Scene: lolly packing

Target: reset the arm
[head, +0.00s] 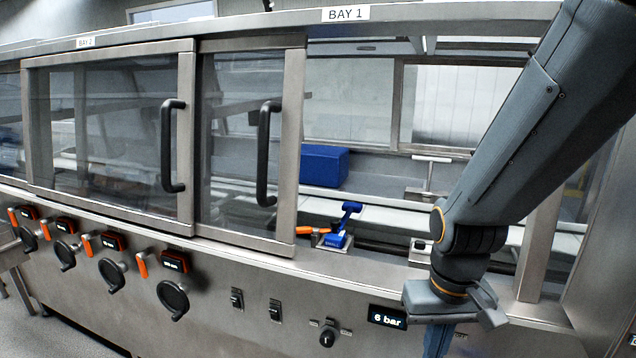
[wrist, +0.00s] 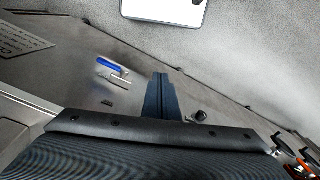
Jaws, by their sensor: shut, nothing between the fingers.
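My arm comes down from the upper right of the head view, in front of the right part of the BAY 1 opening. My gripper (head: 438,342) hangs at its lower end, in front of the machine's front panel, with its tips cut off by the picture's bottom edge. In the wrist view my gripper (wrist: 160,88) shows as two dark blue fingers pressed together, pointing away from the camera. It is shut and empty.
A blue-handled tool (head: 342,226) stands on the sill beside an orange lever (head: 313,230). A blue block (head: 324,165) sits inside BAY 1. Glass doors with black handles (head: 268,153) cover the left. A 6 bar display (head: 387,317) is left of my gripper.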

